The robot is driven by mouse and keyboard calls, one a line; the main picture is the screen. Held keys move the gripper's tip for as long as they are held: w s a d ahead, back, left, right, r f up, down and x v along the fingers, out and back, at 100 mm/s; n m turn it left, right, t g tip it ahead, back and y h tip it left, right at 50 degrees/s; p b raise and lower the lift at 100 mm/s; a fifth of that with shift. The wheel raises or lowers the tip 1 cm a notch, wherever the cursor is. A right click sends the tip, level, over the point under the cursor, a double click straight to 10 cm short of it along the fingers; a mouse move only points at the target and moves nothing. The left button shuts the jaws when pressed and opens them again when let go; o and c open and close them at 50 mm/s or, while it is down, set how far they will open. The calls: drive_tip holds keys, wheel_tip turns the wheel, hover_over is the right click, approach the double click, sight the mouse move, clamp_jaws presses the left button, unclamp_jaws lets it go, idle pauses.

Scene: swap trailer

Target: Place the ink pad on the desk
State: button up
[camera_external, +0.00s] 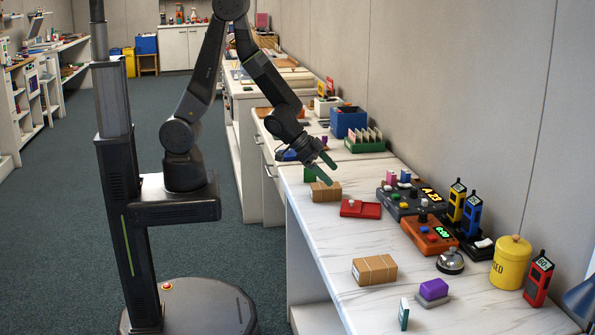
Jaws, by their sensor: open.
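The desk (340,247) is a long white marbled counter along the wall. A flat red case (361,208) lies on it, with a small pale piece on top; it looks like an ink pad, but I cannot tell for sure. A purple block on a grey base (433,290) lies nearer the front and could also be one. My gripper (321,174) has green fingers spread apart. It is open and appears empty, up and to the left of the red case, above a brown cardboard box (325,191).
A second brown box (374,270) stands nearer the front. Black (408,204) and orange (428,236) control boxes, a bell (450,262), a yellow canister (510,262) and handheld radios line the wall side. A green file rack (365,143) and blue bin (347,122) stand behind. Bare desk surrounds the second box.

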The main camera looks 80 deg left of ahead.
drive_tip(key=b, duration=0.3)
approach(361, 206)
drive_tip(key=x, duration=0.3)
drive_tip(key=shift+w, duration=0.1)
drive_tip(key=shift+b+x, duration=0.3)
drive_tip(key=shift+x, duration=2.25)
drive_tip(key=shift+d, duration=0.1)
drive_tip(key=c, duration=1.2)
drive_tip(key=shift+o, duration=0.2)
wheel_tip(361, 206, up, 10)
drive_tip(key=p, duration=0.8)
drive_tip(key=a+f+n+y, duration=0.1)
drive_tip(key=a+n+y, duration=0.2)
drive_tip(key=a, duration=1.9)
drive_tip(key=shift+a+f+n+t+y+b, duration=0.3)
drive_tip(key=shift+a+f+n, duration=0.1)
drive_tip(key=shift+n, duration=0.3)
